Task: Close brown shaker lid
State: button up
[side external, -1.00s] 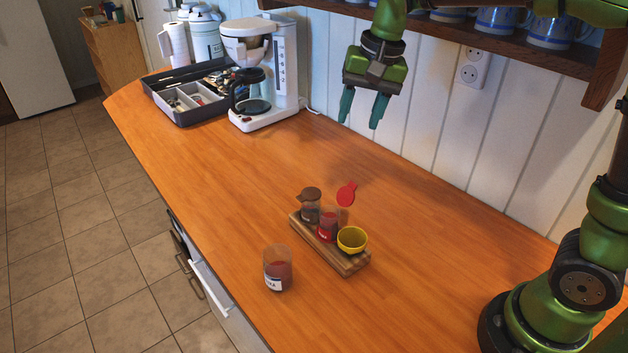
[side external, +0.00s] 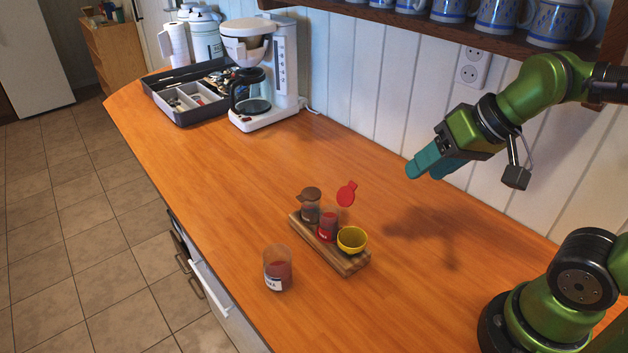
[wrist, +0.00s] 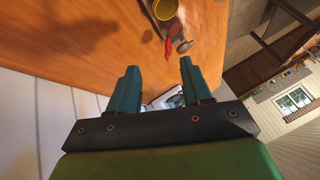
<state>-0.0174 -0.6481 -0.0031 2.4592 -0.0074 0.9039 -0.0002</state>
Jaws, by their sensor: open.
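The brown shaker (side external: 311,214) is a small clear jar at the left end of a wooden rack. Its brown lid (side external: 311,193) sits at its top and looks tilted; whether it is fully open is hard to tell. In the wrist view the brown lid (wrist: 184,47) is small, near the top. My gripper (side external: 424,166) is in the air, well to the right of the shaker and above it, pointing left. In the wrist view my gripper (wrist: 158,78) has its fingers apart with nothing between them.
A lidless jar (side external: 278,270) stands in front. A coffee maker (side external: 285,75) and utensil tray (side external: 180,118) are at the back left.

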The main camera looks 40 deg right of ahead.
jog(key=shift+s+d+r+t, duration=0.1)
jog(key=shift+s+r+t, duration=0.15)
jog(key=shift+s+t, duration=0.25)
jog(key=shift+s, duration=0.1)
jog(key=shift+r, duration=0.15)
dwell(0.9)
